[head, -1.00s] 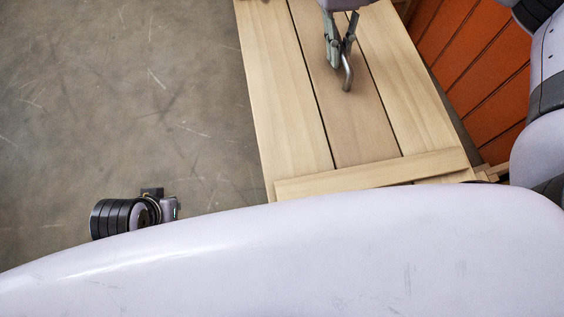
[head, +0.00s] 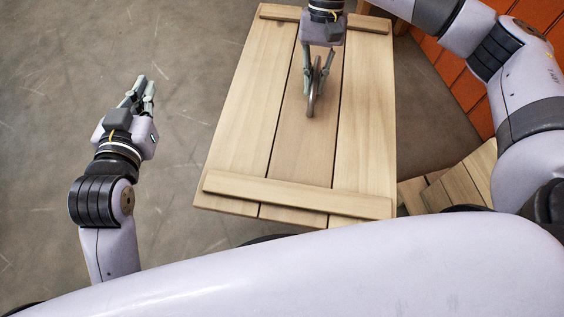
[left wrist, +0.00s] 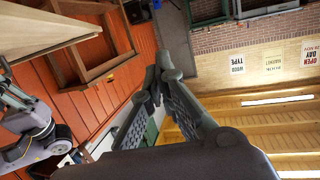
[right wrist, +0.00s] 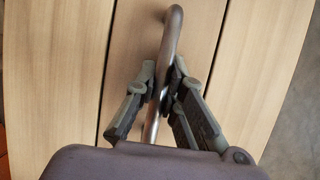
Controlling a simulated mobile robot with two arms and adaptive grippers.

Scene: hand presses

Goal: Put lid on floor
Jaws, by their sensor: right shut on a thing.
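The lid (head: 240,120) is a panel of pale wooden planks with a cross batten at each end and a curved metal handle (right wrist: 170,60) in its middle. My right gripper (head: 316,75) is shut on this handle from above. The lid appears held up, slightly tilted, over the grey floor (head: 60,130); how high it hangs is hard to tell. My left gripper (head: 146,84) is left of the lid, apart from it and empty. Its fingertips meet in the left wrist view (left wrist: 156,75). The lid's underside is hidden in the head view.
Other wooden boards (head: 455,190) show at the lower right, partly behind my right arm. Orange planking (head: 475,105) lies at the upper right. The left wrist view shows a brick wall with posters (left wrist: 273,62). The floor at left is clear.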

